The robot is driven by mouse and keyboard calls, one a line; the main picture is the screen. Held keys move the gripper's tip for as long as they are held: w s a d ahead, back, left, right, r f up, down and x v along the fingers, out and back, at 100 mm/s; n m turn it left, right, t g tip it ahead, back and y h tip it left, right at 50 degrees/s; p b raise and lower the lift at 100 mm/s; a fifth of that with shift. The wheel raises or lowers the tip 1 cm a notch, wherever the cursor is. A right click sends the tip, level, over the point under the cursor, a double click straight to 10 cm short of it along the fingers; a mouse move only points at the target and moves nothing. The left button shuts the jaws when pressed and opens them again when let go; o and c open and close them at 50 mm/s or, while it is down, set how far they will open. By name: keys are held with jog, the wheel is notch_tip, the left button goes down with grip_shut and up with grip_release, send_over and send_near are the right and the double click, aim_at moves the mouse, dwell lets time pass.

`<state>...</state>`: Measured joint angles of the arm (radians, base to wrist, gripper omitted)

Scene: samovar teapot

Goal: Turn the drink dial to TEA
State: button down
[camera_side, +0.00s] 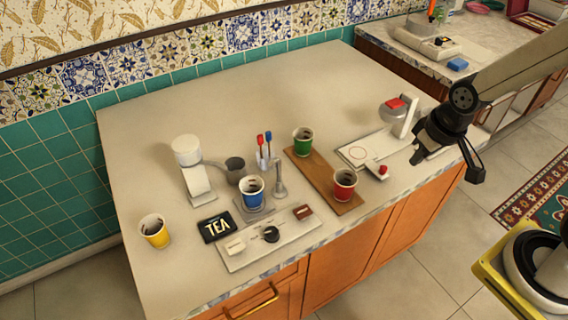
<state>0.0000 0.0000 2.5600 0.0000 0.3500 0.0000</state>
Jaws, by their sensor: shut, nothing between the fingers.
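The drink dial (271,234) is a small black round knob on a pale panel (262,254) at the counter's front edge. A white block (235,245) sits left of the dial and a brown block (303,212) sits right of it. A black sign reading TEA (215,228) lies behind the panel's left end. The dial's pointer direction is too small to tell. My gripper (418,158) is shut and empty, raised at the right, well away from the dial.
A blue cup (252,190) stands behind the panel near a grey spout (280,184). A yellow cup (154,231) is at left. Red (344,184) and green (303,140) cups stand on a wooden board (318,174). The counter's back is clear.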

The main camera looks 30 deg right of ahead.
jog(key=c, duration=0.7)
grip_release()
jog(key=shift+w, duration=0.1)
jog(key=o, duration=0.4)
jog(key=shift+w+a, duration=0.2)
jog(key=shift+a, duration=0.05)
jog(key=shift+o, duration=0.7)
jog(key=w+a+f+n, duration=0.1)
jog(key=w+a+n, duration=0.3)
jog(key=w+a, duration=0.2)
jog(key=shift+a+f+g, duration=0.15)
jog(key=shift+f+g, duration=0.2)
jog(key=shift+g, duration=0.05)
jog(key=n+g, duration=0.2)
jog(key=n, duration=0.8)
send_over(271, 231)
notch_tip(271, 231, down, 10)
jog(key=shift+r, duration=0.1)
jog(key=shift+f, duration=0.2)
